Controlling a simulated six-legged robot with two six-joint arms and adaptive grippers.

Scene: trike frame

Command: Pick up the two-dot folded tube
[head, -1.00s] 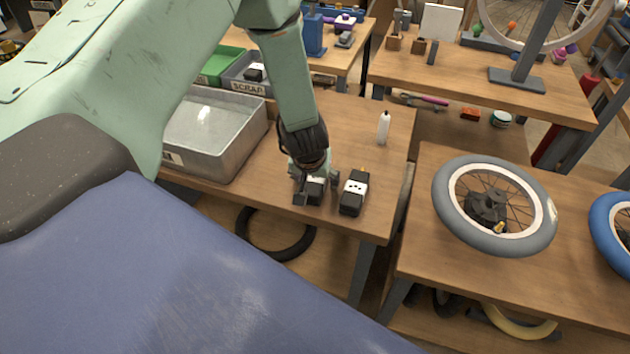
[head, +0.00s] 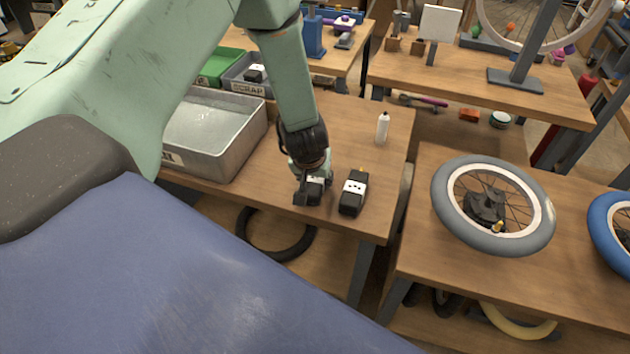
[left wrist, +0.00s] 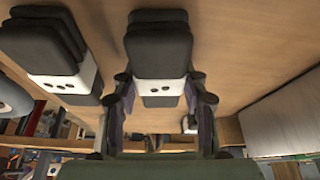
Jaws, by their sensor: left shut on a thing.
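The two-dot folded tube (head: 314,192) is a black bundle with a white band, near the front edge of the wooden bench. In the left wrist view the tube (left wrist: 158,50) shows two dark dots on its band. My left gripper (head: 309,180) reaches down from above and is shut on it; in the left wrist view its fingers (left wrist: 160,92) sit on both sides of the band. I cannot tell any gap between the tube and the bench. My right gripper is not in view.
A second black folded tube (head: 353,194), with more dots on its band, lies just right of the held one. A grey metal bin (head: 237,150) stands to the left. A white bottle (head: 382,128) stands behind. A grey-tyred wheel (head: 437,205) lies on the right bench.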

